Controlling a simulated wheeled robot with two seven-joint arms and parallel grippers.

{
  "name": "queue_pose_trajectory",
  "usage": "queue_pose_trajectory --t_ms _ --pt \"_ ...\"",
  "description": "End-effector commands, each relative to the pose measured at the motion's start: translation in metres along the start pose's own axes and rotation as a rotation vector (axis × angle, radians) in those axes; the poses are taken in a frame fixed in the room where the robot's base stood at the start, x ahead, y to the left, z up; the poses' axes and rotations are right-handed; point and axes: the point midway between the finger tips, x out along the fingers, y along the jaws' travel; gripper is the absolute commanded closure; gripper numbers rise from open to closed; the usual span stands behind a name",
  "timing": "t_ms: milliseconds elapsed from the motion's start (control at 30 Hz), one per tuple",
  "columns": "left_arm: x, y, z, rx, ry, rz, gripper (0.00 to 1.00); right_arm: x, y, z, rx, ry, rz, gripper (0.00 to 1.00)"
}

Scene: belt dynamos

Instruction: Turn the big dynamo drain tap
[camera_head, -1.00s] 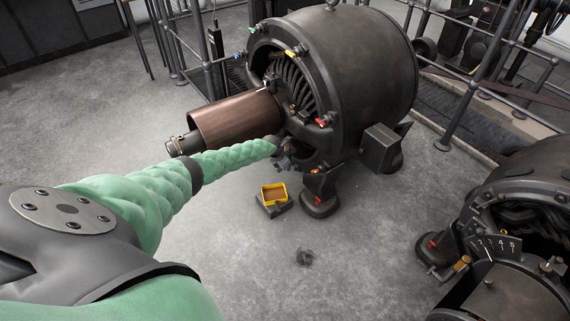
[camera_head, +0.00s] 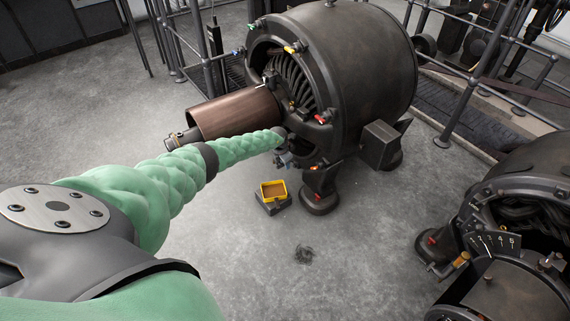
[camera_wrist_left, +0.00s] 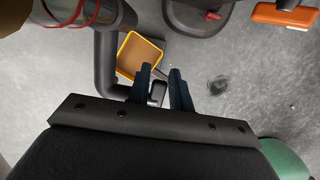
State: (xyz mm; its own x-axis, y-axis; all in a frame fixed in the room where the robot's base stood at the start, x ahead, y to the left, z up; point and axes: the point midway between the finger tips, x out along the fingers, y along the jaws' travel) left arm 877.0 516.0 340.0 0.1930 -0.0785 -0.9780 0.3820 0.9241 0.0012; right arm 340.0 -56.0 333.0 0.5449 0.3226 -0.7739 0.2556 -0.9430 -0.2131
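The big dynamo (camera_head: 365,70) is a dark drum with an open, coil-filled end and a brown cylinder in front. My left gripper (camera_head: 284,161) is low at this end, small and partly hidden by my green forearm. In the left wrist view, a dark pipe (camera_wrist_left: 105,62) bends toward a small grey tap handle (camera_wrist_left: 157,93). The left gripper's two dark blue fingers (camera_wrist_left: 163,82) stand apart, one on each side of this handle. I cannot tell if they touch it. My right gripper is in neither view.
A yellow-rimmed tray (camera_head: 263,194) stands on the floor below the gripper. A dynamo foot (camera_head: 320,203) with a red piece is just right of it. An orange bar (camera_wrist_left: 285,16) shows at the wrist view's upper right. A second dynamo (camera_head: 535,190) stands at right.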

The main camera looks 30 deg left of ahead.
Motion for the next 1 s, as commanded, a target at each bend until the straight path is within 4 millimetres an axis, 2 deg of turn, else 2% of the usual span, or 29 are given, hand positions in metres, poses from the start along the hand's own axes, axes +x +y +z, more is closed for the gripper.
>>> queue_pose_trajectory --t_ms 367,467,600,800,1000 --pt "-0.003 0.000 0.000 0.000 0.001 0.000 0.75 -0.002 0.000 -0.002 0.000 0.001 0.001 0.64" --pt "-0.012 0.001 0.000 0.001 0.001 0.000 0.75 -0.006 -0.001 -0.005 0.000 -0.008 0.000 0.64" --pt "-0.030 0.001 -0.001 0.002 0.001 0.000 0.75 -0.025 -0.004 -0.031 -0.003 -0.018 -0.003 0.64" --pt "-0.056 0.001 0.000 0.002 0.001 0.000 0.75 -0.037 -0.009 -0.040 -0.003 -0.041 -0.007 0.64" --pt "-0.073 0.000 0.000 0.001 0.000 -0.001 0.75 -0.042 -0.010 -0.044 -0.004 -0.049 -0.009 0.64"
